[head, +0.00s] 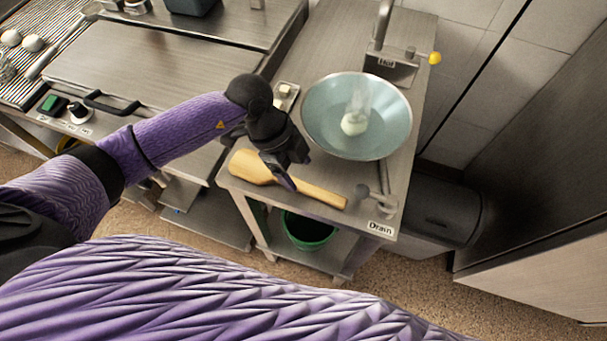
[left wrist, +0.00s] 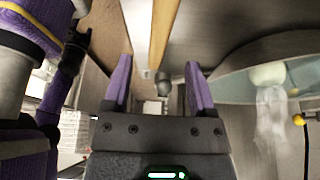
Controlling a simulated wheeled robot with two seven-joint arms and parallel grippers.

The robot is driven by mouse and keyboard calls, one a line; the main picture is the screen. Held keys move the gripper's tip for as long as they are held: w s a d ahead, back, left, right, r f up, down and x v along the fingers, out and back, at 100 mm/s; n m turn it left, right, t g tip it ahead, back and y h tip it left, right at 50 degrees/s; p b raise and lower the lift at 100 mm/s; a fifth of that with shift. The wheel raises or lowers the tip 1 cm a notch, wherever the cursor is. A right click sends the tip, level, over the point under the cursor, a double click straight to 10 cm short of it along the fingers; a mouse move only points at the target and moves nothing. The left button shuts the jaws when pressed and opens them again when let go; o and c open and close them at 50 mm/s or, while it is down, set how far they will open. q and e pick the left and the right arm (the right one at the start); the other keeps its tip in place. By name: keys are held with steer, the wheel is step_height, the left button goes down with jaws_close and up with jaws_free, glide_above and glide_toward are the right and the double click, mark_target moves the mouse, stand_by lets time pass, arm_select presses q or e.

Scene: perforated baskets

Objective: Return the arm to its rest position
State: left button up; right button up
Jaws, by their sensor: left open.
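My left arm comes in from the left in the head view. Its gripper (head: 289,172) hangs over the near part of the steel counter, above a wooden paddle (head: 252,168). In the left wrist view my left gripper (left wrist: 160,82) has its two purple fingers apart, with nothing held between them. The paddle lies on the counter, its handle pointing to the lower right in the head view. I cannot tell the exact height of the gripper above it.
A round sink basin (head: 318,125) with a pale item (head: 354,122) in it lies right of the gripper; a tap (head: 382,25) stands behind. A green bucket (head: 309,231) is under the counter. A steel worktop (head: 150,65) with a black handle (head: 110,104) is at left.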

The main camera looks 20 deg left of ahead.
arm_select(q)
steer(key=v, duration=0.5)
steer(key=d+r+m+t+h, duration=0.1)
steer(key=d+r+t+h, duration=0.3)
steer(key=d+r+h, duration=0.75)
step_height(320, 180, up, 5)
steer(key=w+n+t+h, duration=0.1)
steer(key=w+n+t, duration=0.1)
steer(key=n+t, duration=0.5)
steer(key=a+f+n+t+y, duration=0.4)
steer(key=a+f+n+y, duration=0.6)
steer(key=a+n+y, duration=0.6)
steer(key=s+d+f+m+g, duration=0.1)
steer(key=s+f+m+g, duration=0.1)
steer(key=s+f+g, duration=0.5)
steer(key=s+d+f+m+g, duration=0.25)
steer(key=s+f+g, duration=0.25)
steer(key=s, duration=0.4)
steer(key=s+a+f, duration=0.2)
steer(key=s+f, duration=0.1)
steer(key=f, duration=1.6)
steer(key=s+a+f+g+y+b, duration=0.1)
steer(key=s+a+f+g, duration=0.1)
steer(key=s+f, duration=0.8)
steer(key=s, duration=0.3)
steer(key=shift+f+m+b, duration=0.3)
steer(key=shift+f+m, duration=0.05)
